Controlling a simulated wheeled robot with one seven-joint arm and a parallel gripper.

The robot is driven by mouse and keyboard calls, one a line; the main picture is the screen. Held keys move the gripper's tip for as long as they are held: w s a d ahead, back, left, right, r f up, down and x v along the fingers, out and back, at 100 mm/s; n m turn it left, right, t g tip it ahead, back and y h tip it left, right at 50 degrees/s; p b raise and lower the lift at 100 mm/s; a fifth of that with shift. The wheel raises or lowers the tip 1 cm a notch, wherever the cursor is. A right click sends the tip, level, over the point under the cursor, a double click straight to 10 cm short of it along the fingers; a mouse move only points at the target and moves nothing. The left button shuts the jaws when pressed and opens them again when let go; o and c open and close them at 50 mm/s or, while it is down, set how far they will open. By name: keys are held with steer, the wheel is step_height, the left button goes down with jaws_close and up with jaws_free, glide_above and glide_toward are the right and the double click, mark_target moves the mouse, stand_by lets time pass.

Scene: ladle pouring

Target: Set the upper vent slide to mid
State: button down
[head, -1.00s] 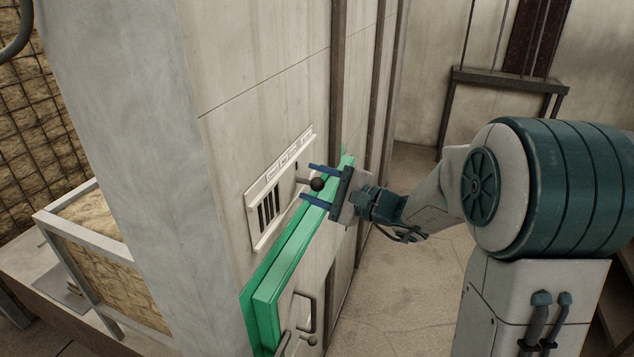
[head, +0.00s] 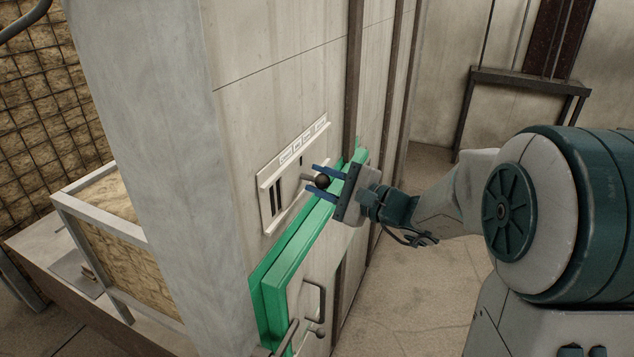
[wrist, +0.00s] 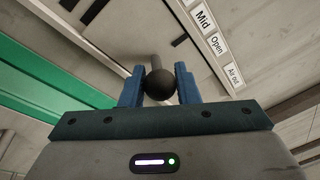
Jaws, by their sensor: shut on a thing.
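The upper vent slide sits in a pale slotted vent panel (head: 268,215) on the wall, above the green-framed door. Its dark ball knob (head: 322,181) stands out on a short stem; the knob also shows in the wrist view (wrist: 160,84). My gripper (head: 318,181) has its two blue fingers shut on the knob, one on each side. A label strip runs above the slots; the wrist view shows the labels Mid (wrist: 203,20), Open (wrist: 217,45) and Air out (wrist: 234,75). Two dark slots show left of the knob. The slide's exact setting against the labels is hard to read.
The green door frame (head: 290,262) juts out just below the panel, close under my gripper. Door handles (head: 318,300) stick out lower down. Vertical dark rails (head: 353,80) run up the wall to the right. Open floor lies right of the wall.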

steer(key=c, duration=1.1)
jaws_free()
steer(key=shift+d, duration=0.1)
steer(key=b+v, duration=0.3)
steer(key=v, duration=1)
steer(key=shift+s+d, duration=0.25)
steer(key=shift+d, duration=0.05)
